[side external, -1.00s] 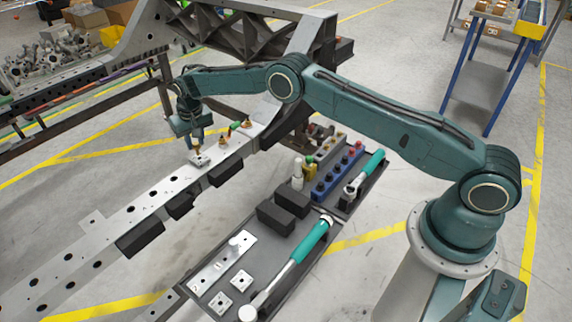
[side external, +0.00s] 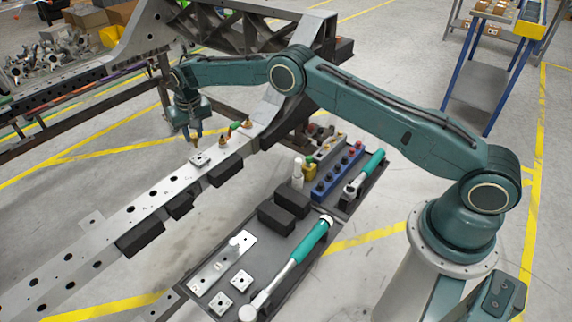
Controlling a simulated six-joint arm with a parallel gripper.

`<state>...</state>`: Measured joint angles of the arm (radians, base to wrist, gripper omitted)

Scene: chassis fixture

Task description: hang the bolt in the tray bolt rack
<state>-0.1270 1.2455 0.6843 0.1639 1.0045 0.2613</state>
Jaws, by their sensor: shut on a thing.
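My gripper (side external: 194,139) is above the chassis beam (side external: 150,205), a little behind a small square plate (side external: 200,160) lying on it. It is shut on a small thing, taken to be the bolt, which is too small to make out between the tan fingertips. The tray (side external: 262,262) lies on the near side of the beam. In it is a long pale plate (side external: 212,271) with an upright peg or bolt near its far end; I take this for the bolt rack, but cannot be sure.
The tray also holds two small square plates (side external: 241,280), a teal-handled wrench (side external: 300,250), black blocks (side external: 276,218), a blue socket holder (side external: 338,172) and a second teal-handled tool (side external: 365,172). Brass fittings (side external: 223,142) stand on the beam right of my gripper.

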